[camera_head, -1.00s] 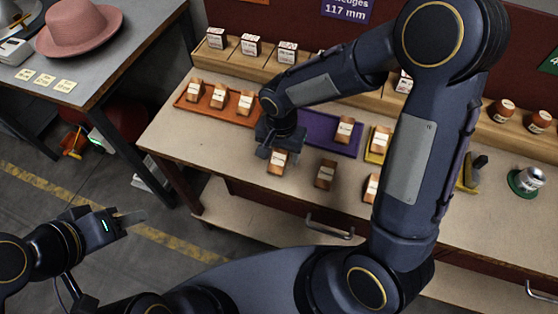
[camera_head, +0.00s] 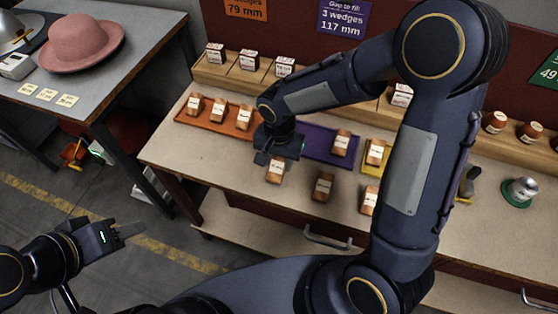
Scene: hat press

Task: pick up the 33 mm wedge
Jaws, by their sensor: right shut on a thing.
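My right gripper (camera_head: 276,156) points down over the table in front of the trays. It is shut on a small wooden wedge (camera_head: 274,172) with a white label, which shows below its jaws. I cannot tell whether this wedge touches the table. The label is too small to read, so I cannot tell which wedge is the 33 mm one. Another loose wedge (camera_head: 322,187) stands to its right, and a further one (camera_head: 370,200) is partly hidden by my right arm. My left gripper (camera_head: 133,229) is empty, over the floor at the lower left; its jaw opening is unclear.
An orange tray (camera_head: 190,122) holds 3 wedges. A purple tray (camera_head: 318,153) holds one, and a yellow tray (camera_head: 366,166) holds one. A wooden rack (camera_head: 240,80) with labelled blocks runs behind. A pink hat (camera_head: 82,42) lies on the grey table at left.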

